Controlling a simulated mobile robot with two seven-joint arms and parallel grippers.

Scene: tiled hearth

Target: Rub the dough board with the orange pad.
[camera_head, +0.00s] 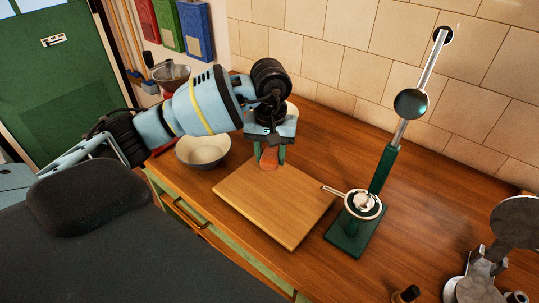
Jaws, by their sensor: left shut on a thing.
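The dough board (272,207) is a flat light-wood square lying on the brown wooden counter. My left arm reaches in from the left, and my left gripper (269,156) points down over the board's far corner. It is shut on the orange pad (269,160), which shows between its fingers. The pad's lower edge is at or just above the board's surface; I cannot tell whether it touches. The gripper body hides the top of the pad. My right gripper is not in view.
A pale bowl (203,151) stands left of the board. A green stand with a tall lever (376,200) stands close to the board's right side. A grey metal device (483,268) is at the far right. The tiled wall (320,55) closes off the back.

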